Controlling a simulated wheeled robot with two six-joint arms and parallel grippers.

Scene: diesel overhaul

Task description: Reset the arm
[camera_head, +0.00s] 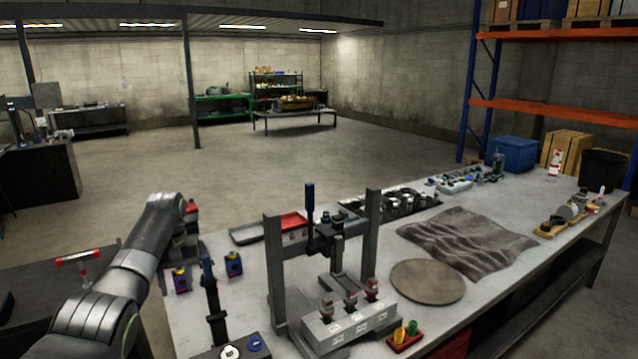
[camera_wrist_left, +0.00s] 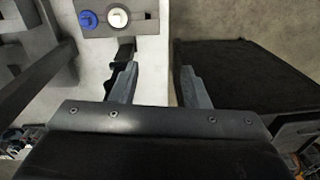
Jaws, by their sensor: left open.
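My left arm comes in from the lower left of the head view and bends at a raised joint above the left end of the workbench (camera_head: 375,262). My left gripper (camera_head: 186,246) is mostly hidden behind this arm there. In the left wrist view my left gripper (camera_wrist_left: 157,84) shows its two fingers apart, with nothing between them. The fingers are above the bench's edge, with a dark surface to the right. A grey block with blue and white caps (camera_wrist_left: 117,18) lies beyond the fingertips. My right gripper is in neither view.
A dark upright tool with a blue handle (camera_head: 212,305) stands close to my left arm. A press frame (camera_head: 273,262) stands to its right. A brown cloth (camera_head: 468,240) and a round mat (camera_head: 427,281) lie farther right. Open floor lies behind the bench.

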